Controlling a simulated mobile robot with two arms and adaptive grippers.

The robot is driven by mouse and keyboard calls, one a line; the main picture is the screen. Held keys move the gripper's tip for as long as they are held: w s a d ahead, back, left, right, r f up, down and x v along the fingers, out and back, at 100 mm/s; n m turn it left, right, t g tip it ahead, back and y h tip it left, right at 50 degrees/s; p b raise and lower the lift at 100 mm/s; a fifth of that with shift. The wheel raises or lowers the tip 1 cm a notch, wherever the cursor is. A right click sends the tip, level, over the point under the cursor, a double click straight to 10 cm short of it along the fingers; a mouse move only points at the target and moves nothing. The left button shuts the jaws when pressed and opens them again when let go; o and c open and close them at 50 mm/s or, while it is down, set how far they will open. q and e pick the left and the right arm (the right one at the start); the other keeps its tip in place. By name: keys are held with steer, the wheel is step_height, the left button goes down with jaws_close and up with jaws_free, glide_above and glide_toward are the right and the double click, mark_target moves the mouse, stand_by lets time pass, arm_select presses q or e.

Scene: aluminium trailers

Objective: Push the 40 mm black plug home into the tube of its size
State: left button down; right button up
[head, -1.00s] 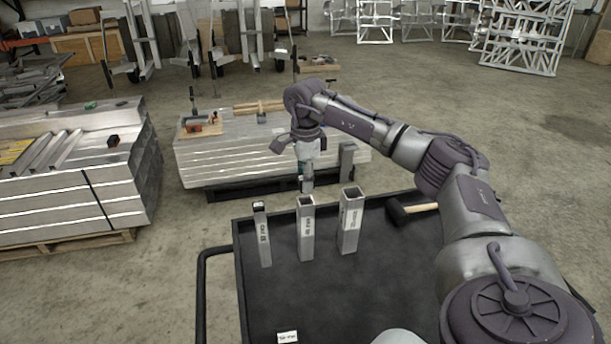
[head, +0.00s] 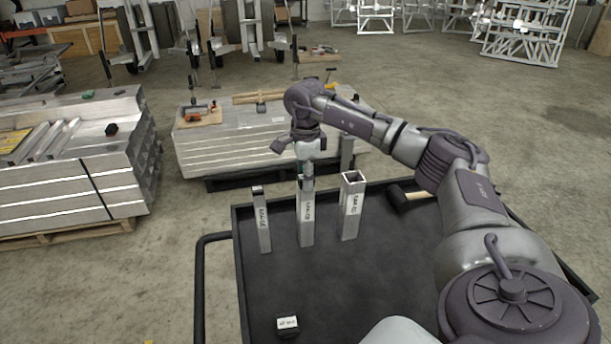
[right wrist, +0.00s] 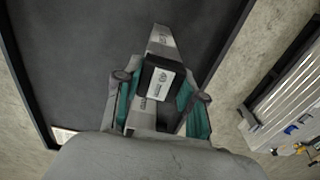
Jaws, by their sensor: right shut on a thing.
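My right gripper (head: 306,182) is at the mouth of the middle upright aluminium tube (head: 306,222) and hides its top. In the right wrist view, the black plug (right wrist: 159,80) with a white label sits between the teal-sided fingers of the gripper (right wrist: 160,108), which is shut on it. A tube (right wrist: 163,40) shows beyond the plug. I cannot tell how deep the plug sits. The left, narrower tube (head: 262,222) has a black top. The right, wider tube (head: 352,212) is open at its top. My left gripper is out of view.
The tubes stand on a black tray (head: 270,275) with a raised rim. Another black plug (head: 287,328) with a white label lies at the tray's front. A black-headed mallet (head: 398,198) lies at the right. Stacked aluminium bars (head: 232,150) stand behind.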

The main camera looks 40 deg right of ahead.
steer(key=o, duration=1.1)
steer(key=shift+c, duration=0.2)
steer(key=shift+r, duration=0.15)
step_height(320, 180, up, 12)
